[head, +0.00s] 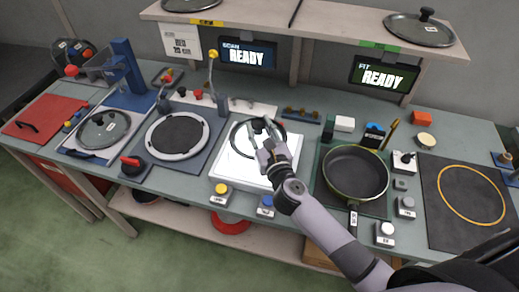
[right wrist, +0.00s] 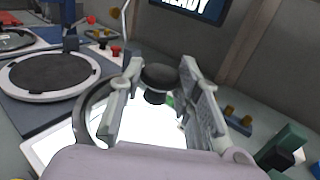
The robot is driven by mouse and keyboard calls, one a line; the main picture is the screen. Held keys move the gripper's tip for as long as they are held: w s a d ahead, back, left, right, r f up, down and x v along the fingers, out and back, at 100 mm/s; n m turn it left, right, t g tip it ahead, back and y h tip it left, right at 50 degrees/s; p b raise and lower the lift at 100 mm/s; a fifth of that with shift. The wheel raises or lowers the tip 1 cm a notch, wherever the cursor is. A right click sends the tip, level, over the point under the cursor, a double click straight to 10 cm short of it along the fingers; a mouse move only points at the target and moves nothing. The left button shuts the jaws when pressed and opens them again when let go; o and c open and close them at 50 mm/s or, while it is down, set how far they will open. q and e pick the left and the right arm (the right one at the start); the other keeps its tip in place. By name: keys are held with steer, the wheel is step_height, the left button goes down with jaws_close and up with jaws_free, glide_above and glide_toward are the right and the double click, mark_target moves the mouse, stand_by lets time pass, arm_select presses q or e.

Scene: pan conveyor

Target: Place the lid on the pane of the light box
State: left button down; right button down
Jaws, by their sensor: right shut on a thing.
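The light box (head: 235,178) stands mid-table with a bright white pane. A glass lid with a dark rim (head: 233,138) is over the rear part of the pane; its rim also shows in the right wrist view (right wrist: 82,112). My right gripper (head: 267,138) is shut on the lid's black knob, which sits between the fingers in the right wrist view (right wrist: 160,78). I cannot tell whether the rim touches the pane or hangs just above it. The gripper and arm hide the lid's right side. My left gripper is not in view.
A turntable-like round plate (head: 178,137) stands left of the light box and a dark pan (head: 355,172) right of it. Yellow (head: 220,190) and blue (head: 265,205) buttons sit at the box's front. Another lid (head: 103,129) lies further left. A shelf (head: 320,28) runs above the back.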

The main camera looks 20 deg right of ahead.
mark_target(261, 139)
step_height(261, 139, down, 3)
steer(key=shift+f+b, duration=0.1)
steer(key=shift+b, duration=0.4)
steer(key=shift+f+b, duration=1)
steer(key=shift+f, duration=0.85)
steer(key=shift+f, duration=0.15)
steer(key=c, duration=1.2)
jaws_free()
